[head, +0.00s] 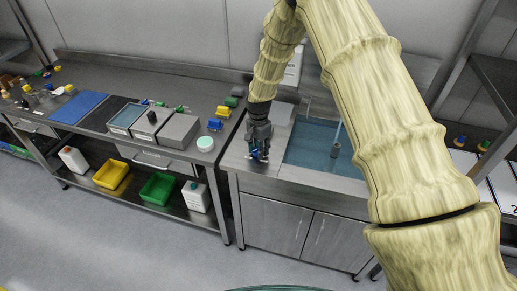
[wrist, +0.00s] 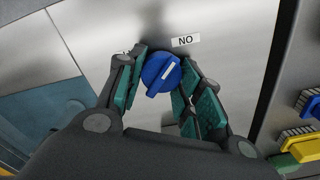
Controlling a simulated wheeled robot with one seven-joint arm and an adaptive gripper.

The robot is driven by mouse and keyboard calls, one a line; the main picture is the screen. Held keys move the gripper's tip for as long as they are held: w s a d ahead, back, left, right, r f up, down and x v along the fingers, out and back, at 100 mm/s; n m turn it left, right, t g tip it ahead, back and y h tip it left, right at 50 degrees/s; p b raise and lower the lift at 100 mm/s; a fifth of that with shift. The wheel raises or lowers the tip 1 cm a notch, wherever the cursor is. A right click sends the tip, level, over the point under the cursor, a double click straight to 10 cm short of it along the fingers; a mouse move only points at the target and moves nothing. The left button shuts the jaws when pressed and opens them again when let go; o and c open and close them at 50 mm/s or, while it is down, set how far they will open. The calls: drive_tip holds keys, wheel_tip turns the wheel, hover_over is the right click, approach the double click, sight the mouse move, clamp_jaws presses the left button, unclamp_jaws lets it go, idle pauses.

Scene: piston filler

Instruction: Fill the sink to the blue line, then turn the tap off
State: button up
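The sink (head: 303,158) is a sunken steel basin with bluish water (head: 310,140) in it; it also shows at the left of the wrist view (wrist: 45,112). I cannot make out the blue line. A thin upright spout (head: 337,132) stands over the basin. The blue tap knob (wrist: 160,74) carries a white mark and sits on the steel top left of the basin. My gripper (head: 258,153) is down at the knob, its teal-padded fingers close on both sides of it. I cannot tell whether they press on it. A label beside the knob reads "NO", perhaps "ON" upside down.
A steel bench (head: 225,92) to the left carries grey boxes (head: 180,130), a blue mat (head: 78,108) and brushes (head: 216,124). Yellow (head: 112,174) and green (head: 158,187) bins stand on its lower shelf. My arm hides the basin's right part. The floor in front is clear.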

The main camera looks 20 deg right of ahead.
drive_tip(key=c, duration=0.3)
drive_tip(key=n+b, duration=0.2)
drive_tip(key=n, duration=0.2)
drive_tip(key=shift+w+a+n, duration=0.1)
drive_tip(key=shift+n, duration=0.2)
drive_tip(key=n+b, duration=0.1)
drive_tip(key=n, duration=0.3)
drive_tip(key=shift+n+b, duration=0.3)
drive_tip(key=n, duration=0.4)
drive_tip(key=shift+w+a+b, duration=0.1)
drive_tip(key=shift+a+b, duration=0.05)
drive_tip(key=shift+b, duration=0.25)
drive_tip(key=shift+r+n, duration=0.1)
drive_tip(key=shift+n, duration=2.2)
